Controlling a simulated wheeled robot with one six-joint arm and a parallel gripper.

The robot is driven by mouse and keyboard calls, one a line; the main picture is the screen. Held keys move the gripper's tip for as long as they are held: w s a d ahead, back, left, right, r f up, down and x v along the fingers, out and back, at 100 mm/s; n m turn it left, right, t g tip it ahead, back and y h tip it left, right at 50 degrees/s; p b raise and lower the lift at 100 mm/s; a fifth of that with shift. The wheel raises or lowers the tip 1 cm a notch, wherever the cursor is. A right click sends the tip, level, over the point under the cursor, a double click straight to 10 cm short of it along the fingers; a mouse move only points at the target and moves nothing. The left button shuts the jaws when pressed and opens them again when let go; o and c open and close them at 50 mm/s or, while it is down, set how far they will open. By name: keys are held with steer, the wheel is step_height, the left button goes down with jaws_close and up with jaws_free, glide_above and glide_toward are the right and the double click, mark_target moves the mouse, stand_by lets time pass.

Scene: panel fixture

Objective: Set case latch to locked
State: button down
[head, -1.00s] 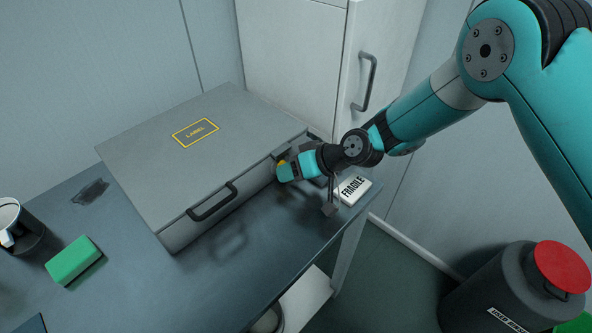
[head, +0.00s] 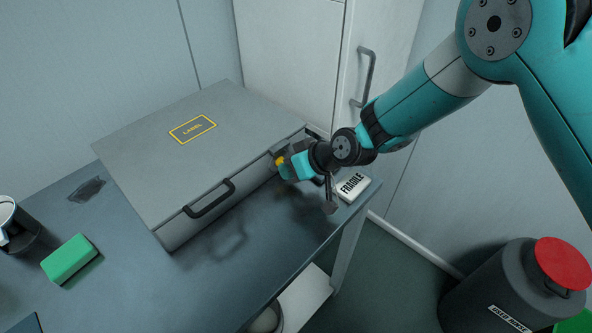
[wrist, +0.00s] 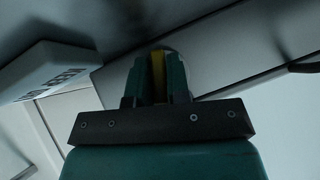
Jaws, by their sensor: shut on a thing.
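The grey case (head: 165,150) lies closed on the table, with a yellow-framed label on its lid and a dark handle (head: 209,198) on its front side. A yellow latch (head: 279,162) sits at the right end of that side. My gripper (head: 284,165) is at the latch and shut on it. In the wrist view the yellow latch (wrist: 158,75) shows as a strip between the two fingers of my gripper (wrist: 157,80). The fingers hide much of the latch, so its exact setting is hard to read.
A green block (head: 69,259) and a dark mug (head: 15,225) are at the left. A cabinet (head: 300,60) stands behind, and a red-lidded bin (head: 520,290) stands right.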

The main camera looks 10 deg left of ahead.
steer(key=shift+s+a+r+n+t+h+b, duration=0.1)
steer(key=shift+a+n+t+h+b, duration=0.15)
steer(key=shift+n+t+b, duration=0.15)
steer(key=shift+s+a+n+t+h+b, duration=0.1)
steer(key=shift+n+t+h+b, duration=0.15)
steer(key=shift+t, duration=0.25)
steer(key=c, duration=1.2)
jaws_free()
steer(key=shift+o, duration=0.2)
steer(key=shift+w+d, duration=0.1)
steer(key=shift+d+r, duration=0.2)
steer(key=b+v, duration=0.1)
steer(key=v, duration=1.6)
steer(key=shift+s+a, duration=0.25)
steer(key=shift+s, duration=0.05)
